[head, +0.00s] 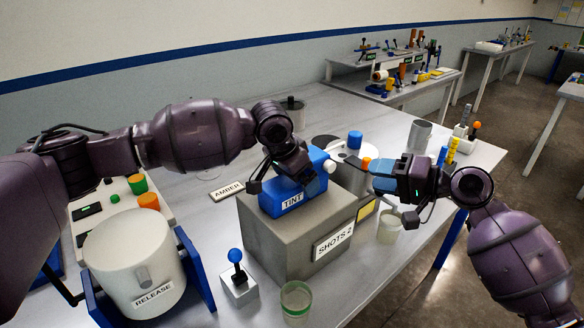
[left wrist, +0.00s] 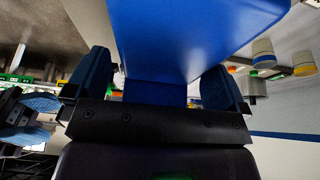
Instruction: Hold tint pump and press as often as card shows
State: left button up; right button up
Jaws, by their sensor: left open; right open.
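The blue tint pump (head: 292,203), labelled TINT, sits on top of a grey block (head: 275,245). A card on the block's front (head: 333,241) reads SHOTS 2. My left gripper (head: 283,181) is at the pump from above, its jaws open. In the left wrist view the blue pump body (left wrist: 190,40) lies between the open fingers of my left gripper (left wrist: 155,88); I cannot tell whether they touch it. A pale round knob (head: 329,166) shows at the pump's right end. My right gripper (head: 382,175) is open and apart, right of the knob.
A white pot labelled RELEASE (head: 133,255) stands in a blue stand at front left. A blue-knobbed lever (head: 236,270) and a green-banded cup (head: 296,299) are in front of the block. A clear cup (head: 389,230) stands right of it. An AMBER plate (head: 227,191) lies behind left.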

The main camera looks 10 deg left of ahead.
pick_arm(q)
jog(key=shift+f, duration=0.2)
jog(key=c, duration=1.2)
pick_arm(e)
grip_shut()
dwell(1.2)
